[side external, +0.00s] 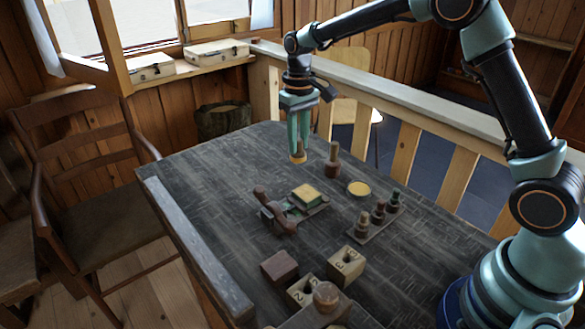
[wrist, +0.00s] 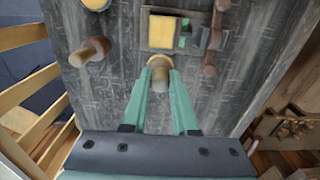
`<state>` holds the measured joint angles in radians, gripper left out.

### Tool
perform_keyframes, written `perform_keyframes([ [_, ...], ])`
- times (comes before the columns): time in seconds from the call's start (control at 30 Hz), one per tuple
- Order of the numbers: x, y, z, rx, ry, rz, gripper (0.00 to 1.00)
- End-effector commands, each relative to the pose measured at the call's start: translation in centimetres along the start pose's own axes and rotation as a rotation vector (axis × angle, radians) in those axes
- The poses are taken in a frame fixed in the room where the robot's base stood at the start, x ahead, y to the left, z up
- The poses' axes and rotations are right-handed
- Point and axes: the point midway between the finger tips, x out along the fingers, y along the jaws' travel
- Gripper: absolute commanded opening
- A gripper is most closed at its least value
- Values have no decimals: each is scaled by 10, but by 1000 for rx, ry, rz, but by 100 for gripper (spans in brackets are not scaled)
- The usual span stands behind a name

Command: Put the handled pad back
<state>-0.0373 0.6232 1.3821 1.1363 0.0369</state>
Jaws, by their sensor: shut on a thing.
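My gripper (side external: 298,150) has green fingers that point down above the far part of the dark table. In the wrist view the fingers (wrist: 160,82) are shut on a small tan wooden piece (wrist: 160,68). Its rounded, yellowish lower end (side external: 298,158) shows below the fingertips in the side view and appears clear of the table. Its upper part is hidden between the fingers, so I cannot tell for certain that it is the handled pad. A brown turned piece with an upright handle (side external: 333,165) stands to its right; it also shows in the wrist view (wrist: 90,52).
A yellow-topped block (side external: 306,194) sits by a brown turned bar (side external: 276,212). A flat yellow disc (side external: 359,188) lies nearby. A rack (side external: 372,231) holds small spools. Numbered blocks (side external: 346,265) and a brown block (side external: 279,267) stand nearer.

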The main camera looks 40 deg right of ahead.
Motion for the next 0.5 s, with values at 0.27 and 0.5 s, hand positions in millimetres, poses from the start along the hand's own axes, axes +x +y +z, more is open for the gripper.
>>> perform_keyframes([
  [0.27, -25, -57, -16, -145, 5, 0, 0],
  [0.5, -64, -145, -17, -363, 6, -1, 0],
])
